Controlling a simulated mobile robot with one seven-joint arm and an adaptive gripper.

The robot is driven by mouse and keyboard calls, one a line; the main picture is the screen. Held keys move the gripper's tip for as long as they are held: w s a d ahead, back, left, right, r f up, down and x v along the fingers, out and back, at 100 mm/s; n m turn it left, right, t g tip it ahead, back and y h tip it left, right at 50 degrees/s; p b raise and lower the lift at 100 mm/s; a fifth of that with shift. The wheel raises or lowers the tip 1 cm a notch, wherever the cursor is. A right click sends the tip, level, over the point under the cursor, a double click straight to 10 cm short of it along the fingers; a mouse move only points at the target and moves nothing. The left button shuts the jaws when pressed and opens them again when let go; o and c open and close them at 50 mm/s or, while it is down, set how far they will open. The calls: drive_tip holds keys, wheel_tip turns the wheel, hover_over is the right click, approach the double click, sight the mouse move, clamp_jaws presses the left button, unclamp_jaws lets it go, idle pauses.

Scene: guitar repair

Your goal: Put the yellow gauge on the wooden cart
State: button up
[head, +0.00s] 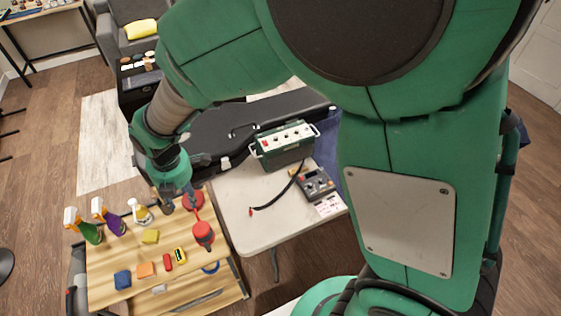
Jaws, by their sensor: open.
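The wooden cart (108,262) is at the lower left, its light wood top holding several small items. A small yellow item with a dark face (180,255), which looks like the yellow gauge, lies on the cart top right of centre. My gripper (177,205) points down over the far right part of the cart, beyond the yellow item and apart from it. It looks open, with nothing visible between the fingers, though they are small and dark here.
Spray bottles (88,228) stand along the cart's far left edge. A yellow block (150,236) and orange block (146,269) lie nearer. A pale table (240,225) at right holds a green box (285,146).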

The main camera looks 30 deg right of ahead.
drive_tip(key=s+d+r+m+t, duration=0.1)
drive_tip(key=s+d+r+m, duration=0.2)
drive_tip(key=d+r+m, duration=0.35)
drive_tip(key=s+d+r+m+t, duration=0.1)
drive_tip(key=s+d+r+m, duration=0.1)
drive_tip(key=d+r+m, duration=0.5)
drive_tip(key=s+d+r+m+t, duration=0.2)
drive_tip(key=s+d+r+m, duration=0.7)
drive_tip(key=s+d+m, duration=0.3)
drive_tip(key=shift+s+d+m+h, duration=0.15)
drive_tip(key=shift+s+m+h, duration=0.35)
drive_tip(key=shift+s, duration=0.75)
